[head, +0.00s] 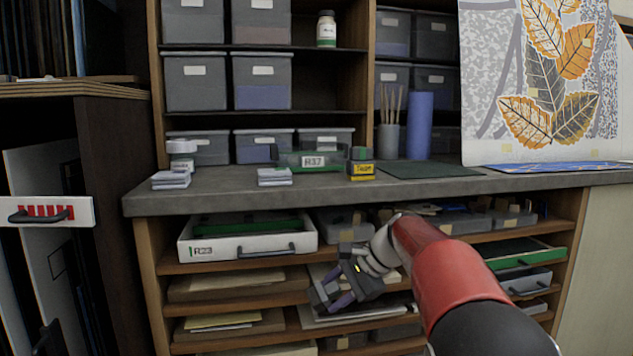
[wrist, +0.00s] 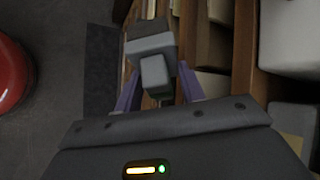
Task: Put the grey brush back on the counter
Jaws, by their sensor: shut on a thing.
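My gripper (head: 330,297) is in front of the open shelves, below the counter (head: 235,197) edge. In the wrist view its purple fingers (wrist: 159,85) are shut on a grey blocky object, which I take as the grey brush (wrist: 152,46). The brush sticks out beyond the fingers, and its lower part is hidden between them. In the head view I cannot clearly tell the brush from the gripper. The counter is above and behind the gripper, and the brush is apart from its top.
On the counter stand white card stacks (head: 171,180), a green-edged R37 tray (head: 308,160), a yellow tape box (head: 362,168), a dark green mat (head: 430,170) and a blue roll (head: 419,125). The R23 drawer (head: 248,249) sits under the counter. The counter's front strip is mostly clear.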

